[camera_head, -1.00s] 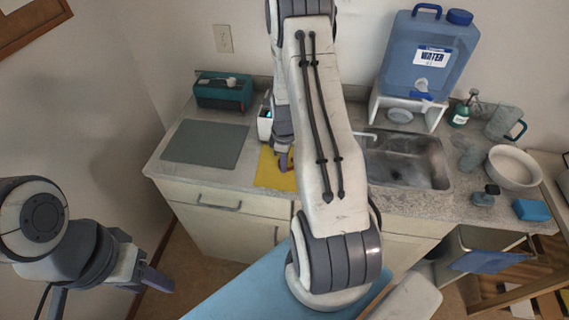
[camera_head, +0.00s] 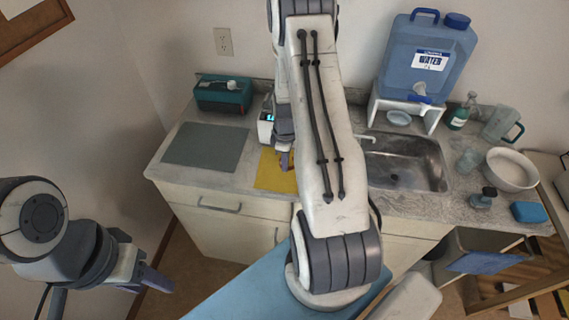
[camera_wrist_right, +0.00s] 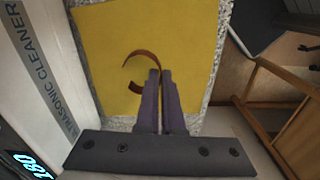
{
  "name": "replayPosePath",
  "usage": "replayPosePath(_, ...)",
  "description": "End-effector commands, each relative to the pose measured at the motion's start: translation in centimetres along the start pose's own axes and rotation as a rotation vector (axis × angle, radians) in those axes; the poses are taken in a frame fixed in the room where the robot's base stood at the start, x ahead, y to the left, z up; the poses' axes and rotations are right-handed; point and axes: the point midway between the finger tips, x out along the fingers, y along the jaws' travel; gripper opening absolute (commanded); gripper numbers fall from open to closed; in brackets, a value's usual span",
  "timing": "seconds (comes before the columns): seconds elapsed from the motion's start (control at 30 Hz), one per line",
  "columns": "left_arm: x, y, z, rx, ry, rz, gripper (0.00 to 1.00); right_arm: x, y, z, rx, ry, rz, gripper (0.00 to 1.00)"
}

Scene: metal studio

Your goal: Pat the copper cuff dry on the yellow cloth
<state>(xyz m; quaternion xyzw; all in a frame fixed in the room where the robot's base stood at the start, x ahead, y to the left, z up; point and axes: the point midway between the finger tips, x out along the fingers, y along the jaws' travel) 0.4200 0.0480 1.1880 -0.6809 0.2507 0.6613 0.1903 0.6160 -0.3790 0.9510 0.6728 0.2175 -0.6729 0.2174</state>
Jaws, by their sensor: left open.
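The copper cuff (camera_wrist_right: 137,56) is a thin, open C-shaped band. In the right wrist view it is at the tips of my right gripper (camera_wrist_right: 160,75), whose two dark fingers are nearly together with one end of the cuff between them. The cuff is over the yellow cloth (camera_wrist_right: 100,50); I cannot tell if it touches it. In the head view the cloth (camera_head: 268,178) lies flat on the counter, partly hidden by my right arm, with my right gripper (camera_head: 284,162) over it. My left gripper (camera_head: 148,279) is open and empty, low at the left, away from the counter.
A white ultrasonic cleaner (camera_wrist_right: 40,75) stands beside the cloth. A grey mat (camera_head: 205,146) and a teal box (camera_head: 224,97) are to the left. The sink (camera_head: 405,165), water jug (camera_head: 425,60), white bowl (camera_head: 512,170) and blue sponge (camera_head: 529,212) are to the right.

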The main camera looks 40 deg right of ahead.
Motion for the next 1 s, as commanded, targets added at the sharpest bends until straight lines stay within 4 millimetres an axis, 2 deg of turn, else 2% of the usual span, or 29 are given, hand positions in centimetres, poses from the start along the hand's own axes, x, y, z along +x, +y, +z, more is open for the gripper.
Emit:
replayPosePath(0.1,-0.6,0.0,0.0,0.000,0.000,0.000,0.50,-0.7,0.1,0.2,0.001,0.000,0.000,0.00)
replayPosePath(0.43,-0.4,0.0,0.0,0.000,0.000,0.000,0.50,-0.6,0.1,0.2,0.000,0.000,0.000,0.00)
replayPosePath(1.0,0.8,-0.1,0.0,0.000,0.000,0.000,0.50,1.0,0.1,0.2,0.000,0.000,0.000,0.00)
